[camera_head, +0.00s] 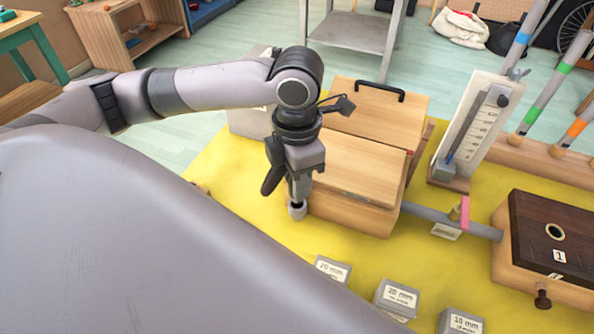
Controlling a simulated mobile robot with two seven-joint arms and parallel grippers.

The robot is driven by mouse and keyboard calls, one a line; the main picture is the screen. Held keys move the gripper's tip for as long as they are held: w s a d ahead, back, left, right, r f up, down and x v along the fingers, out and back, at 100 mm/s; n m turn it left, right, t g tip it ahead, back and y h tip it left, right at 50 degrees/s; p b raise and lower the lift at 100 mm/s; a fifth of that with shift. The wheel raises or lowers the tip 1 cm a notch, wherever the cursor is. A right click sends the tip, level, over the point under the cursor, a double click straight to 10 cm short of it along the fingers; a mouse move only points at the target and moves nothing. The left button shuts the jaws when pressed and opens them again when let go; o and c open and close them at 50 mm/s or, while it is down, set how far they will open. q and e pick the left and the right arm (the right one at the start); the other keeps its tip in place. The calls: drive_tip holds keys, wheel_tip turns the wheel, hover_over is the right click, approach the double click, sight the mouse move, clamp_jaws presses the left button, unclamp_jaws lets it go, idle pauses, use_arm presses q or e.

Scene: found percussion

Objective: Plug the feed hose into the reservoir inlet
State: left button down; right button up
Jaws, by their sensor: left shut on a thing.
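My left gripper (297,192) points down at the left front edge of a wooden box (350,213) on the yellow mat. It is shut on a small grey cylindrical piece (297,211), whose lower end shows below the fingers. I cannot tell whether this piece is the end of the feed hose. A grey pipe (475,228) runs from the wooden box to a dark-lidded box (535,225) at the right. That lid has a brass-ringed round hole (555,231) and a label "1". I cannot tell which opening is the reservoir inlet. My right gripper is out of view.
A tilted scale board (480,115) and striped tubes (545,100) stand behind on the right. Several labelled grey blocks (397,298) line the mat's front. A pink tab (464,211) stands by the pipe. Yellow mat (400,265) is bare between the box and blocks.

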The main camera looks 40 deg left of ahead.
use_arm(q)
drive_tip(key=shift+f, duration=1.65)
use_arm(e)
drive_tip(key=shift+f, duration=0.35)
use_arm(q)
drive_tip(key=c, duration=0.8)
unclamp_jaws()
drive_tip(key=shift+o, duration=0.2)
wheel_tip(320, 180, up, 7)
drive_tip(key=shift+r, duration=0.1)
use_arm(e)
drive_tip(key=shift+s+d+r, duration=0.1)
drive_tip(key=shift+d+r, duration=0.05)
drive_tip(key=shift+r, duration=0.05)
use_arm(q)
drive_tip(key=shift+s, duration=0.15)
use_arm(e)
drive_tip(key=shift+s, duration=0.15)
